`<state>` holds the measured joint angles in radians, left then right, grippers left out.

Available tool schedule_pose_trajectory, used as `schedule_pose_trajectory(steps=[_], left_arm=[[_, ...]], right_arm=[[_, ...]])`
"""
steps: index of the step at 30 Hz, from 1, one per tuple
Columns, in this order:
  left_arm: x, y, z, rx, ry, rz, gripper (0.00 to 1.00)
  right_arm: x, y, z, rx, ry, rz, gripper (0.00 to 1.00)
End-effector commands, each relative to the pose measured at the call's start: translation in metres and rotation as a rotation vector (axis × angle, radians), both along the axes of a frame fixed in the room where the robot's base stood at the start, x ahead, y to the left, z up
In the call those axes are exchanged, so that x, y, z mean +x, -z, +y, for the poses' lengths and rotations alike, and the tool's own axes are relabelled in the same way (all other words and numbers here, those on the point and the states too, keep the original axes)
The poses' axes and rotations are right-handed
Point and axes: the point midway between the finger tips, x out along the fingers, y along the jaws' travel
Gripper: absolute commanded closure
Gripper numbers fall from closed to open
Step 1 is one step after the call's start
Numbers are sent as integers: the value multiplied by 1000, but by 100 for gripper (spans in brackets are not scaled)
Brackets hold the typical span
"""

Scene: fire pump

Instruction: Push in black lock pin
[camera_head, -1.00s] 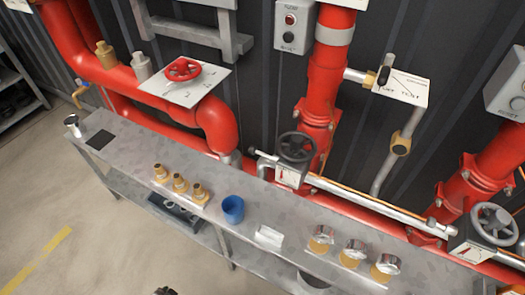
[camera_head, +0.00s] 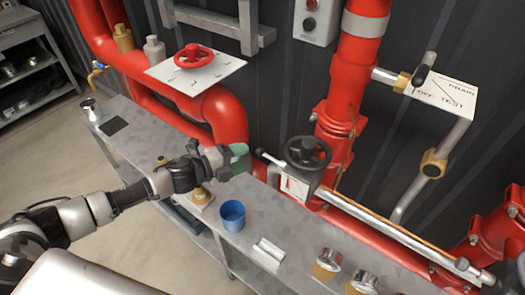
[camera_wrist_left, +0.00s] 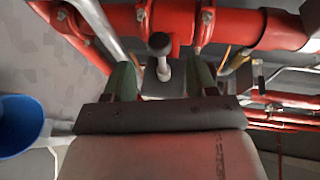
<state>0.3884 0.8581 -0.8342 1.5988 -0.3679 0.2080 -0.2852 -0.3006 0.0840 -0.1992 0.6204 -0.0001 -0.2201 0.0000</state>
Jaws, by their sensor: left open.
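A dark round-headed pin (camera_wrist_left: 159,42) on a metal shaft shows in the left wrist view, between and ahead of my left gripper's two green fingers. It looks like the black lock pin. In the head view, a small pin-like end (camera_head: 263,154) sticks out at the left of the valve with the black handwheel (camera_head: 308,152). My left gripper (camera_head: 238,160) is open and empty, just left of that valve; it also shows in the left wrist view (camera_wrist_left: 161,66). I cannot tell whether a finger touches the pin. My right gripper is not in view.
Below the gripper is a grey bench (camera_head: 225,250) with a blue cup (camera_head: 232,215), brass fittings (camera_head: 199,196) and brass-and-chrome caps (camera_head: 328,262). Red pipes (camera_head: 222,115) stand close behind. A red handwheel (camera_head: 193,56) is at the back left.

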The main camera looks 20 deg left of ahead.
Motion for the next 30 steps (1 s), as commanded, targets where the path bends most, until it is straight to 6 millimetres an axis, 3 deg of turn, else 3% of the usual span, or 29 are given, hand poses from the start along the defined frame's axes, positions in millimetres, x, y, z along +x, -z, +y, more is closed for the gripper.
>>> schedule_pose_trajectory(steps=[9,22,23,30], left_arm=[[39,9,-36,-3,-1,0,43],[47,12,-44,0,-1,1,43],[48,12,-44,-1,-1,2,45],[47,12,-44,0,-2,2,82]], right_arm=[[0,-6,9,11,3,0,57],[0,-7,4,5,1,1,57],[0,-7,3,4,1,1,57],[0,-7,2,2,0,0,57]])
